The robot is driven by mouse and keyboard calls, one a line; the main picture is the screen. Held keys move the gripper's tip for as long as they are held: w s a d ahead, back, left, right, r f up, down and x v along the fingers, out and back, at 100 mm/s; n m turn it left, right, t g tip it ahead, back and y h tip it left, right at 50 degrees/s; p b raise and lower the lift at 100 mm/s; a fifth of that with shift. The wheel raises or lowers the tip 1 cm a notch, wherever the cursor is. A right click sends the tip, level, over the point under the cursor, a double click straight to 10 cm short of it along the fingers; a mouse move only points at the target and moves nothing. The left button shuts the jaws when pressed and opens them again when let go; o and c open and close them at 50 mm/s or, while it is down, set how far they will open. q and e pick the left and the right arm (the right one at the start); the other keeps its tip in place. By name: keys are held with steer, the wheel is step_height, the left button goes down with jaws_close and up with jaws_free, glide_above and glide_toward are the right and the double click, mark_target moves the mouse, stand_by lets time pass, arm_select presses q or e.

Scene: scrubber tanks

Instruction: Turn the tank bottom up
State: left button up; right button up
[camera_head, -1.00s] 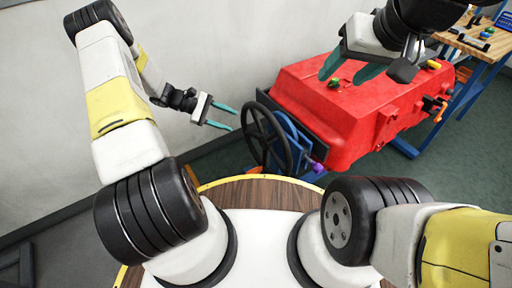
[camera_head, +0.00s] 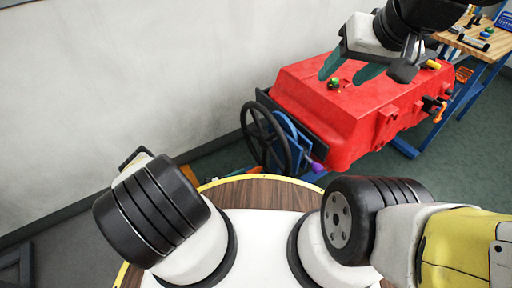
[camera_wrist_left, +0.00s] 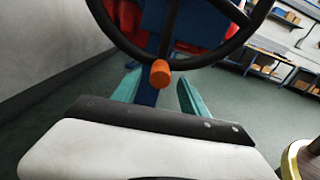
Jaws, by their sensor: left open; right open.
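The red tank (camera_head: 350,110) lies on a blue stand at upper right, with a black handwheel (camera_head: 266,137) on its near end. In the left wrist view the handwheel (camera_wrist_left: 178,64) fills the top, and an orange knob (camera_wrist_left: 160,73) hangs at its lower rim. My left gripper (camera_wrist_left: 160,93) is open just below the wheel, its teal fingers either side of the knob's line; I cannot tell whether the knob is between them. It is mostly hidden in the head view. My right gripper (camera_head: 350,70) is open and empty above the tank's top.
A wooden workbench (camera_head: 480,42) with blue legs stands at the far right. A pale wall (camera_head: 120,80) runs along the left. A purple part (camera_head: 317,166) shows by the stand's lower end. The green floor right of the tank is open.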

mark_target(254, 172)
arm_select(q)
steer(key=x, duration=0.6)
steer(key=shift+w+d, duration=0.1)
steer(key=shift+c, duration=0.4)
jaws_close()
stand_by(0.9)
